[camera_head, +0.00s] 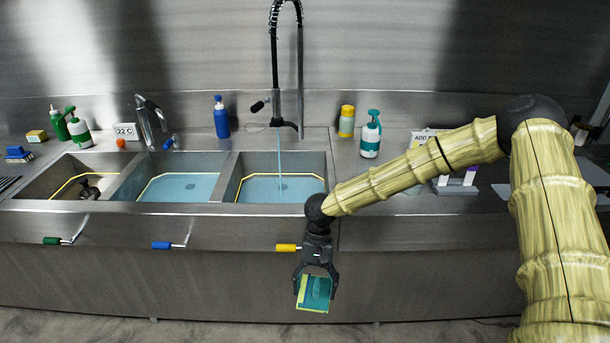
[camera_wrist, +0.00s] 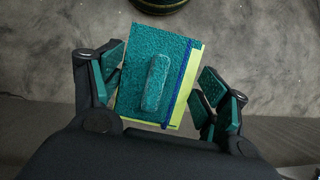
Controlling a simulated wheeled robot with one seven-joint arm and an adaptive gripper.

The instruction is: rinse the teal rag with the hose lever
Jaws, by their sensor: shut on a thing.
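My gripper (camera_head: 316,284) is shut on the teal rag (camera_head: 313,298) and holds it in front of the counter, below its front edge and outside the basins. In the wrist view the teal rag (camera_wrist: 143,62) lies between the finger pads, with a raised teal strip on its face and a yellow-green and blue edge at its right side. The black hose (camera_head: 273,40) hangs over the right basin (camera_head: 320,160). Its lever (camera_head: 259,106) sticks out to the left. A thin stream of water (camera_head: 280,155) falls from the hose into that basin.
The middle basin (camera_head: 215,163) and right basin hold bluish water; the left basin (camera_head: 42,185) has a dark object in it. Yellow (camera_head: 287,247), blue (camera_head: 162,245) and green (camera_head: 53,240) handles jut from the counter front. A spray bottle (camera_head: 370,140) and yellow jar (camera_head: 346,122) stand behind, right.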

